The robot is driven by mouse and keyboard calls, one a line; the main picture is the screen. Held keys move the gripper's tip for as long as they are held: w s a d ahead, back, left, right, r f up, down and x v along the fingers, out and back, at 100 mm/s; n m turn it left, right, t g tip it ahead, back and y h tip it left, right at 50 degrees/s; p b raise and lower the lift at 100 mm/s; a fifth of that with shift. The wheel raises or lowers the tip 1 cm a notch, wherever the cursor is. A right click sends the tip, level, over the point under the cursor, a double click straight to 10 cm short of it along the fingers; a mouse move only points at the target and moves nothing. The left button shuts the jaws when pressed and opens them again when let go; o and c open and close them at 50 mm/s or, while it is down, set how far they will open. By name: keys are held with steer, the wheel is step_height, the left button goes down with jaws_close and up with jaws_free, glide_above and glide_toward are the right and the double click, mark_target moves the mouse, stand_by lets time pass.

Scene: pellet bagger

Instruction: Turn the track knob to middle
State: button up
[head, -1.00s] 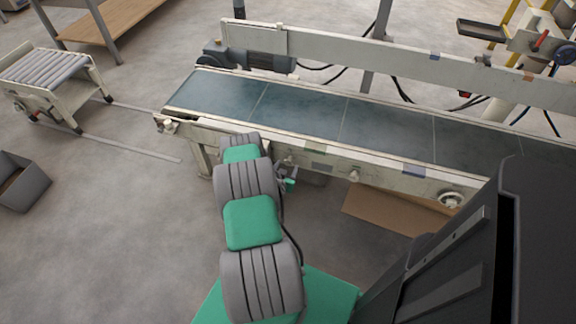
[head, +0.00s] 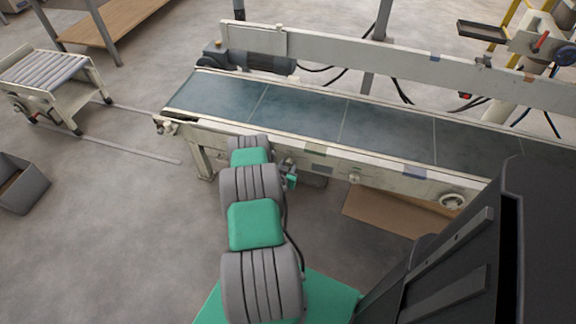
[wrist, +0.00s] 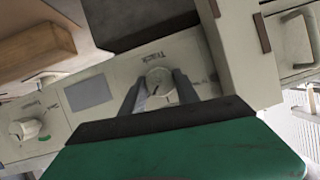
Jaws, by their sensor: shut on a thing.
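The track knob (wrist: 158,83) is a round pale knob under the printed word "Track" on the cream side panel, in the middle of the wrist view. A dark line shows on its face. My gripper (wrist: 158,92) has one dark finger on each side of the knob and is shut on it. In the head view my arm reaches to the conveyor's near side, and my gripper (head: 288,172) is mostly hidden there, so the knob is not visible in that view.
The conveyor belt (head: 300,115) runs above the panel. Another knob (wrist: 28,128) with a green mark sits at left in the wrist view. A handwheel (head: 452,201) is further right on the frame. A small roller cart (head: 50,85) stands left on open floor.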

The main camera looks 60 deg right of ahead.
jaws_close()
steer(key=shift+f+b, duration=0.1)
steer(key=shift+b, duration=0.3)
steer(key=shift+w+f+n+g+b, duration=0.15)
steer(key=shift+n+g+b, duration=0.5)
steer(key=shift+b, duration=0.45)
steer(key=n+g+b, duration=0.1)
steer(key=n+b, duration=0.1)
steer(key=b, duration=0.1)
steer(key=n+g+b, duration=0.1)
steer(key=b, duration=0.2)
steer(key=shift+n+h+b, duration=0.35)
steer(key=shift+h+b, duration=0.05)
steer(key=shift+n+g+b, duration=0.35)
steer(key=shift+n+b, duration=0.15)
steer(key=shift+b, duration=0.3)
steer(key=shift+r, duration=0.2)
